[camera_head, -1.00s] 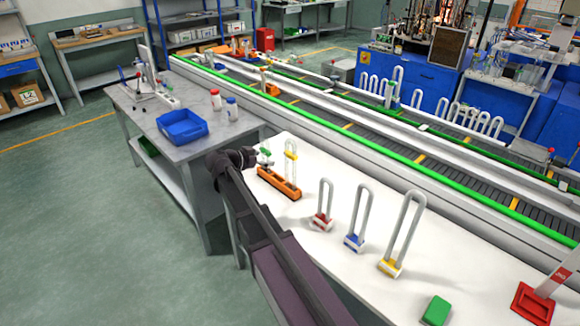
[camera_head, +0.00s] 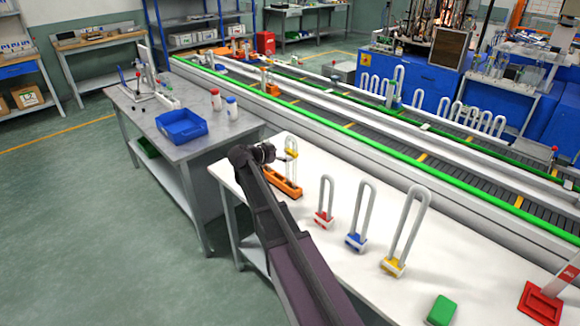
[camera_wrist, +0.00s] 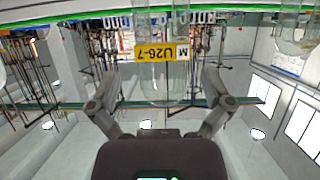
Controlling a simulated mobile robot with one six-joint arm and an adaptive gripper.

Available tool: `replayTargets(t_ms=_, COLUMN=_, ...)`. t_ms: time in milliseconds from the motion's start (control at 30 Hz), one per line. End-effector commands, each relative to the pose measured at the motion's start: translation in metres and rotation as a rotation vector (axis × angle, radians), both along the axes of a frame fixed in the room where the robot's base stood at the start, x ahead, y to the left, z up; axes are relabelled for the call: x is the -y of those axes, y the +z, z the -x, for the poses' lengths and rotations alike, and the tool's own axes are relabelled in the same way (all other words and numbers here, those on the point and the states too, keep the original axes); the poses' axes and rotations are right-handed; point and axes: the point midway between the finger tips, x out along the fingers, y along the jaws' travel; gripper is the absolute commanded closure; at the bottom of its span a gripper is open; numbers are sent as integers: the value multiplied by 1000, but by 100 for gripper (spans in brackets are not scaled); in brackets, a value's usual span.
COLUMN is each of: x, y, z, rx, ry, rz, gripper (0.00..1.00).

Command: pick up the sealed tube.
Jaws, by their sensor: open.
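A clear U-shaped tube with a yellow label (camera_head: 291,143) stands upright in the orange rack (camera_head: 285,187) on the white table. In the wrist view the tube (camera_wrist: 153,85) appears between my spread fingers, its yellow label, reading U26-7 upside down, just above the fingertips. My gripper (camera_wrist: 160,84) is open with a finger on each side of the tube; no contact shows. In the head view my gripper (camera_head: 286,156) is beside the labelled tube, and my wrist hides part of the rack.
Red-based (camera_head: 324,218), blue-based (camera_head: 355,240) and yellow-based (camera_head: 394,266) U-shaped pieces stand to the right on the white table (camera_head: 320,270). A green block (camera_head: 441,310) lies nearer. A conveyor (camera_head: 400,160) runs behind. A grey bench with a blue tray (camera_head: 182,126) is at left.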

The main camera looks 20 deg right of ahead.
Motion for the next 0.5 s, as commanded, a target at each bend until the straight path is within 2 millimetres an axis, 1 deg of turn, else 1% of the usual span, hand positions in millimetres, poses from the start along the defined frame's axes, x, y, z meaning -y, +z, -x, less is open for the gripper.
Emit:
replayTargets(t_ms=333, x=1, y=-1, z=0, rx=0, ry=0, rz=0, gripper=0)
replayTargets(t_ms=500, x=9, y=-7, z=-5, rx=0, ry=-2, rz=0, gripper=0)
